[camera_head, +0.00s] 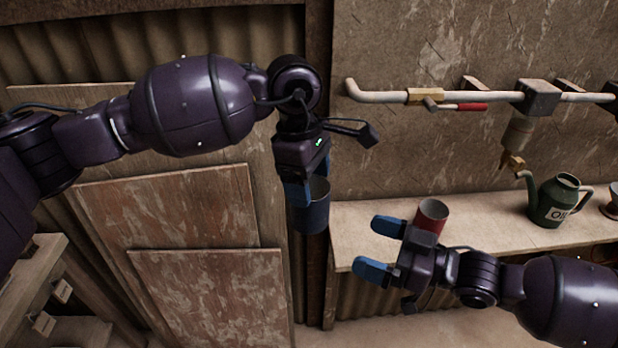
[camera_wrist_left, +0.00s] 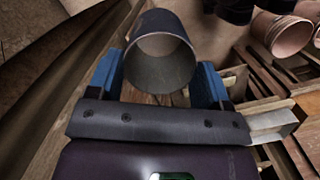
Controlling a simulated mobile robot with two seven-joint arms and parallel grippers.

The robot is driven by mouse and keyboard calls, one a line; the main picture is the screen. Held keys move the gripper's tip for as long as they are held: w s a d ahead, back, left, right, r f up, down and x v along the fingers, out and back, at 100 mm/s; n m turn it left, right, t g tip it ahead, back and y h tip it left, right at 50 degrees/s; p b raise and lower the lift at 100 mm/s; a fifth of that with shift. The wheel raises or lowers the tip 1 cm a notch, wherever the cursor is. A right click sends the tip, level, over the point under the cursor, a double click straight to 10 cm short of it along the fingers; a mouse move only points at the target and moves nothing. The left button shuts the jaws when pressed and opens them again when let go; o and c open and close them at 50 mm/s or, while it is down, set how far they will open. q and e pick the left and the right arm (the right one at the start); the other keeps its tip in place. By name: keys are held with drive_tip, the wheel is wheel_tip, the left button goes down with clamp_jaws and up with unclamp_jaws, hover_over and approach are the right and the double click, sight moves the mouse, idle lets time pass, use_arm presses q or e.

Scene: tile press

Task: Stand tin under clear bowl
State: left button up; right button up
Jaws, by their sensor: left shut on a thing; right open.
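A dark blue tin (camera_head: 315,212), open at the top, is held by my left gripper (camera_head: 300,192) in front of the dark post, left of the shelf. In the left wrist view the tin (camera_wrist_left: 160,70) sits between the two blue fingers, and its inside looks empty. The clear bowl (camera_head: 518,133) hangs under a grey block on the wall pipe, with a brass drain (camera_head: 512,162) at its bottom. My right gripper (camera_head: 380,249) is open and empty at the shelf's front edge, fingers pointing left.
The shelf (camera_head: 480,222) runs along the right wall. A red tin (camera_head: 433,211) stands on it just behind my right gripper. A green oil can (camera_head: 552,203) stands to the right, its spout near the drain. A red-handled valve (camera_head: 470,107) is on the pipe.

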drive_tip(key=s+f+m+t+h, duration=0.4)
drive_tip(key=s+f+m+t, duration=0.15)
drive_tip(key=f+m, duration=0.35)
use_arm(q)
drive_tip(key=m, duration=0.4)
drive_tip(key=shift+s+m+g, duration=0.1)
drive_tip(key=shift+m+g, duration=0.2)
drive_tip(key=m, duration=0.2)
drive_tip(key=shift+a+m+y, duration=0.35)
drive_tip(key=shift+m+y, duration=0.05)
drive_tip(key=s+a+f+m, duration=0.1)
drive_tip(key=a+f, duration=0.4)
drive_tip(key=a, duration=0.6)
drive_tip(key=s+a+f+m, duration=0.1)
drive_tip(key=a+f+m, duration=0.3)
drive_tip(key=a, duration=0.7)
drive_tip(key=shift+s+f+y, duration=0.3)
drive_tip(key=shift+f+y, duration=0.1)
drive_tip(key=shift+f, duration=0.4)
use_arm(e)
drive_tip(key=s+d+f+g+h, duration=0.1)
drive_tip(key=s+d+f+h, duration=0.2)
drive_tip(key=d+f+h, duration=0.3)
drive_tip(key=s+d+f+m+g+h, duration=0.1)
drive_tip(key=s+d+f+h, duration=0.2)
drive_tip(key=d+f+h, duration=0.3)
wheel_tip(320, 180, down, 3)
drive_tip(key=d, duration=0.2)
drive_tip(key=shift+d+f, duration=0.15)
drive_tip(key=shift+d, duration=0.25)
